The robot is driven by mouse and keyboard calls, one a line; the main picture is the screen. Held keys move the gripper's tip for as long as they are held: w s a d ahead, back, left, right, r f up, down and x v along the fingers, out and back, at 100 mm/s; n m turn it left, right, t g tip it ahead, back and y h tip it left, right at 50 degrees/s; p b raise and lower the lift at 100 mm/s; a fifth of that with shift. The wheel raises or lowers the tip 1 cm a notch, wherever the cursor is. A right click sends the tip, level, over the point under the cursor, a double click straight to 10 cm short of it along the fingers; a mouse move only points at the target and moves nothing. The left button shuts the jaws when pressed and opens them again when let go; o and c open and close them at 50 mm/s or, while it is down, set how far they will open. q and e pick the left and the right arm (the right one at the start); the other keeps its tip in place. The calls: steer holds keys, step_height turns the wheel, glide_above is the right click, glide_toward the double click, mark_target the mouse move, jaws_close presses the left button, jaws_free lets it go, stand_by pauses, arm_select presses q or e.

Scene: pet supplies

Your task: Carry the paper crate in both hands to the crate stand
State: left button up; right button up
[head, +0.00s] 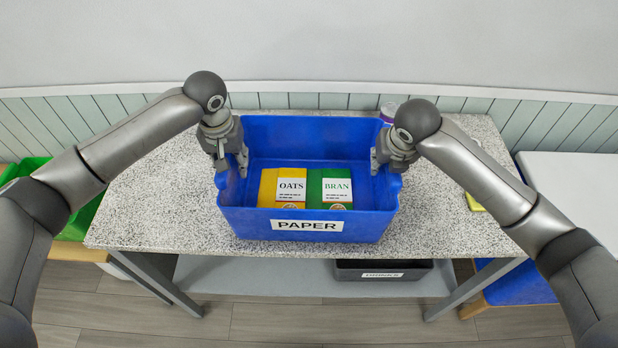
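The blue paper crate (308,228), with a white PAPER label on its front wall, stands upright on a speckled grey table. It holds a yellow OATS box (268,188) and a green BRAN box (315,187). My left gripper (232,168) points down at the crate's left wall, one finger outside and one inside, with the fingers apart. My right gripper (387,164) is placed the same way at the right wall, fingers also apart. Firm contact with the walls cannot be made out. I cannot identify the crate stand in this view.
The speckled table (160,215) has bare room left of the crate. A purple-topped item (389,108) stands behind its right end. A dark labelled bin (383,271) sits on the lower shelf. A green bin (75,225) is at left; a white surface (580,185) is at right.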

arm_select(q)
steer(key=shift+c, duration=0.6)
arm_select(e)
steer(key=shift+c, duration=0.6)
arm_select(q)
jaws_close()
arm_select(e)
jaws_close()
arm_select(q)
steer(key=shift+r, duration=0.25)
arm_select(e)
steer(key=shift+r, duration=0.2)
